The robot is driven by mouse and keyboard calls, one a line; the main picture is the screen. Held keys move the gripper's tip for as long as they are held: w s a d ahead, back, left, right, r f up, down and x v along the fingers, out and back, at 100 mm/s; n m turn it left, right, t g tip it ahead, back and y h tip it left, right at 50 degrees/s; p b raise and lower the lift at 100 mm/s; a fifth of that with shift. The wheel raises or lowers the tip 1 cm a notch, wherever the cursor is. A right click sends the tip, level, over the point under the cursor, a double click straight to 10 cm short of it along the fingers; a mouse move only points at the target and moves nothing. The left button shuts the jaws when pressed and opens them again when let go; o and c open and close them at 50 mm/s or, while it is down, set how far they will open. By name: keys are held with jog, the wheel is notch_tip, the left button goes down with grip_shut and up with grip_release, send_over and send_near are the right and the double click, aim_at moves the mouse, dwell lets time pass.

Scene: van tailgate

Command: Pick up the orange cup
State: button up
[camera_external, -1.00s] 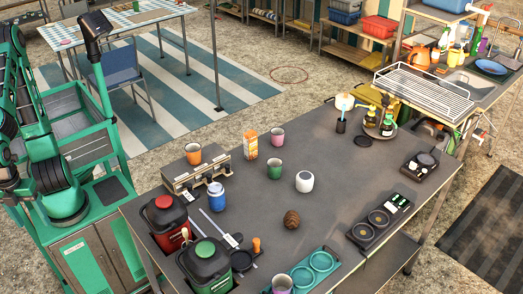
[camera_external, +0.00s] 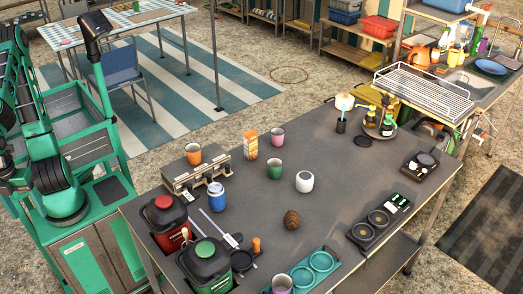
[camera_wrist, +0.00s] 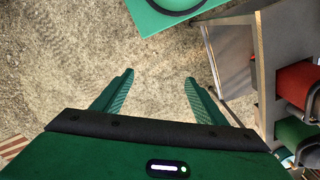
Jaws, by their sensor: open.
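The orange cup (camera_external: 193,153) stands upright on top of a metal box-like appliance at the left back of the grey table, in the outside view. It does not show in the wrist view. My gripper (camera_wrist: 158,82) is open and empty in the wrist view, its two green fingers wide apart above bare gravelly ground. In the outside view my green arm is at the left edge, apart from the table and the cup, and the gripper itself cannot be made out there.
The metal appliance (camera_external: 183,178) bears the cup. A blue jar (camera_external: 216,197), red canister (camera_external: 165,222) and dark green canister (camera_external: 206,262) stand near it. A carton (camera_external: 250,145), pink cup (camera_external: 277,136) and green cup (camera_external: 274,170) are to its right.

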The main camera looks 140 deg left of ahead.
notch_tip(320, 180, up, 16)
jog(key=f, duration=0.1)
jog(key=w+a+f+n+t+y, duration=0.1)
jog(key=w+a+f+n, duration=0.2)
jog(key=w+a+n, duration=0.55)
jog(key=w+a+f+n+t+y, duration=0.1)
jog(key=w+a+f+n+t, duration=0.15)
jog(key=w+a+n, duration=0.55)
notch_tip(320, 180, up, 6)
jog(key=n+g+y, duration=0.8)
jog(key=n+y, duration=0.2)
jog(key=n, duration=0.2)
send_over(187, 153)
jog(key=w+d, duration=0.1)
jog(key=d, duration=0.2)
jog(key=shift+y, duration=0.3)
jog(key=f, duration=1.7)
jog(key=shift+w+d+f, duration=0.1)
jog(key=shift+w+d, duration=0.05)
jog(key=shift+d, duration=0.1)
jog(key=shift+a+f, duration=0.1)
jog(key=shift+f, duration=0.2)
jog(key=x, duration=0.5)
jog(key=shift+w+x, duration=0.1)
jog(key=shift+x, duration=1.3)
jog(key=shift+w+x, duration=0.15)
jog(key=shift+x, duration=1.25)
jog(key=shift+a+r, duration=0.1)
